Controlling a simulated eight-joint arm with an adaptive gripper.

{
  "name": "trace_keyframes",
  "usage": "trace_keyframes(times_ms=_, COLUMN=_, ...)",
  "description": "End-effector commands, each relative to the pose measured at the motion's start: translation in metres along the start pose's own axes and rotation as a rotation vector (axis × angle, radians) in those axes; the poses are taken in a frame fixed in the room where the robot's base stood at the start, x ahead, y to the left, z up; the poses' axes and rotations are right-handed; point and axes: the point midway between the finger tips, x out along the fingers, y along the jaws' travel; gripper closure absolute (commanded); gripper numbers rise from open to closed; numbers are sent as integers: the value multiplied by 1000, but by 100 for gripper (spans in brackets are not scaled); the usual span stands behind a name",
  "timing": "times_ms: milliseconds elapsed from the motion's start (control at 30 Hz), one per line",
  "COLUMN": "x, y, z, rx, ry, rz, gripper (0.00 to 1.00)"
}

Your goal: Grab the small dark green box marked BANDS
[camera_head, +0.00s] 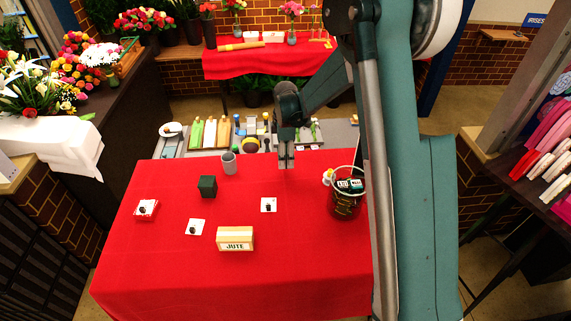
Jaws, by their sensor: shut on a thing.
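A small dark green box (208,186) stands on the red-covered table (300,290), left of the middle. No lettering can be read on it from here. My gripper (286,163) points down over the far part of the red table, to the right of the green box and apart from it. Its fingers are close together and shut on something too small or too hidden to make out.
A grey cup (229,163) stands behind the green box. A tan box marked JUTE (235,239) is in front. White cards (196,227) with small dark items lie around. A dark round container (346,205) with labelled items stands right, beside my arm. A tool-covered surface (345,134) lies behind.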

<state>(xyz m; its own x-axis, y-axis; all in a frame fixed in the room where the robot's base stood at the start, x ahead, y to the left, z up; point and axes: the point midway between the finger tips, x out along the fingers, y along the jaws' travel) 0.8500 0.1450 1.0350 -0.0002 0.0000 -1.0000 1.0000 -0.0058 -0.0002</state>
Motion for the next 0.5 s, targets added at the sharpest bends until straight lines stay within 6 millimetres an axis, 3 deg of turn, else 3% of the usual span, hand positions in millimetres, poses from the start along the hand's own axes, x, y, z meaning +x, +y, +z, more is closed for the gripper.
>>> trace_keyframes(times_ms=200, x=-26, y=0, z=0, rx=0, ry=0, rz=0, gripper=79)
trace_keyframes(times_ms=500, x=-42, y=0, z=0, rx=0, ry=0, rz=0, gripper=79)
